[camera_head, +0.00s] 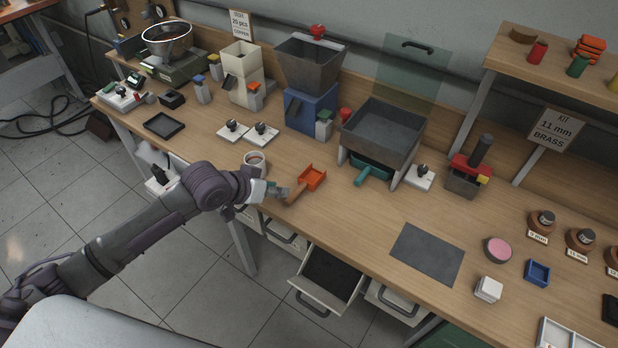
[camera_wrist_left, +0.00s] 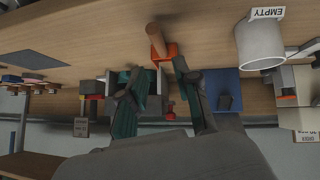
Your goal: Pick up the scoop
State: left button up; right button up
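The scoop has an orange square pan (camera_head: 313,177) and a wooden handle (camera_head: 295,193); it lies on the wooden bench near the front edge. My left gripper (camera_head: 280,191) is close beside the handle in the head view. In the left wrist view the scoop (camera_wrist_left: 164,51) shows just past and between the tips of my left gripper (camera_wrist_left: 158,67). The two fingers are spread with a gap between them, and nothing is held. Whether a finger touches the handle I cannot tell. My right gripper is not in view.
A white cup (camera_head: 255,162), labelled EMPTY in the wrist view (camera_wrist_left: 261,45), stands left of the scoop. A grey hopper (camera_head: 383,128) with a teal-handled tray (camera_head: 372,168) stands to its right. A dark mat (camera_head: 427,254) lies further right. An open drawer (camera_head: 328,277) juts out below.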

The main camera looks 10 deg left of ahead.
aim_at(296, 191)
pick_arm(q)
jog(key=x, duration=0.4)
jog(key=shift+w+d, duration=0.1)
jog(key=shift+w, duration=0.15)
jog(key=shift+w+d+f+p, duration=0.15)
jog(key=shift+w+f+p, duration=0.15)
jog(key=shift+f, duration=0.1)
jog(key=p+x, duration=0.1)
jog(key=x, duration=0.3)
jog(key=shift+f, duration=0.35)
grip_shut()
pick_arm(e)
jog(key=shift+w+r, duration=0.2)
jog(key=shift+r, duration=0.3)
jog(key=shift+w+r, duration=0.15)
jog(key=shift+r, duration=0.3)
